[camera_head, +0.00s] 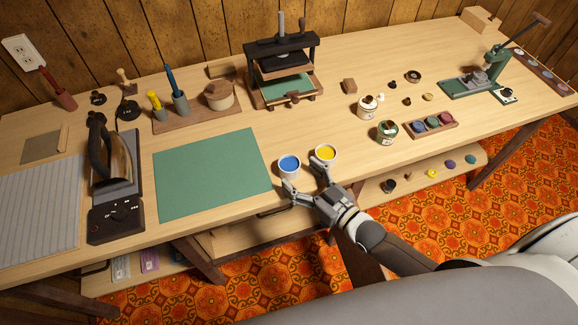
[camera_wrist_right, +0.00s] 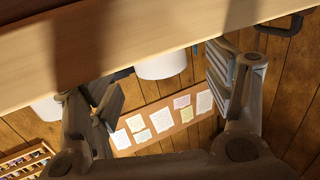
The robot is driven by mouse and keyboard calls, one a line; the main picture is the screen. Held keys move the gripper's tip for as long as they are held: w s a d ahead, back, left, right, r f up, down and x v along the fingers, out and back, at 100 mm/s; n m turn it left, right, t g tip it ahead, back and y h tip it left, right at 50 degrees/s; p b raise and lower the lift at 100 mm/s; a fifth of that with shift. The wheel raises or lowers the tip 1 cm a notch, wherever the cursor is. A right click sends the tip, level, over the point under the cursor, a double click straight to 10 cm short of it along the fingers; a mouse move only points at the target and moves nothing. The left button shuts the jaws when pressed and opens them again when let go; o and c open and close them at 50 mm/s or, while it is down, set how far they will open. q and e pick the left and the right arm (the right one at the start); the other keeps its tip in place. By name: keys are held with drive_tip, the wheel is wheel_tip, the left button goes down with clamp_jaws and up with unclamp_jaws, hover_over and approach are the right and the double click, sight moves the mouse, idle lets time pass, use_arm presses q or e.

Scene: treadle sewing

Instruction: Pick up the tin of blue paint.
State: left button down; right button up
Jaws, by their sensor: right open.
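The tin of blue paint (camera_head: 289,168) is a small white tin with blue paint at its open top. It stands upright on the table near its front edge, right of the green mat. The tin of yellow paint (camera_head: 325,154) stands just right of it. My right gripper (camera_head: 305,179) is open and empty at the front of both tins. In the upside-down right wrist view, one white tin (camera_wrist_right: 161,66) shows in the gap between my open fingers (camera_wrist_right: 165,95); its paint is hidden. Another white tin is partly behind the left finger. My left gripper is out of view.
The green mat (camera_head: 212,174) lies left of the tins. A press (camera_head: 283,75) stands behind, and jars (camera_head: 387,132) stand to the right. The table's front edge and a lower shelf (camera_head: 460,160) are close to my right arm.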

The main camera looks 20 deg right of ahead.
sight(297, 171)
drive_tip(key=shift+w+a, duration=0.15)
drive_tip(key=shift+w, duration=0.2)
drive_tip(key=x, duration=0.3)
drive_tip(key=shift+w+a+r+p, duration=0.1)
drive_tip(key=shift+w+p, duration=0.15)
drive_tip(key=shift+p, duration=0.15)
drive_tip(key=shift+w+a, duration=0.2)
drive_tip(key=shift+w, duration=0.2)
drive_tip(key=shift+c, duration=0.8)
drive_tip(key=c, duration=1.1)
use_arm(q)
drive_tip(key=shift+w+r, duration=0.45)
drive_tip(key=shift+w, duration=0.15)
use_arm(e)
drive_tip(key=shift+c, duration=0.2)
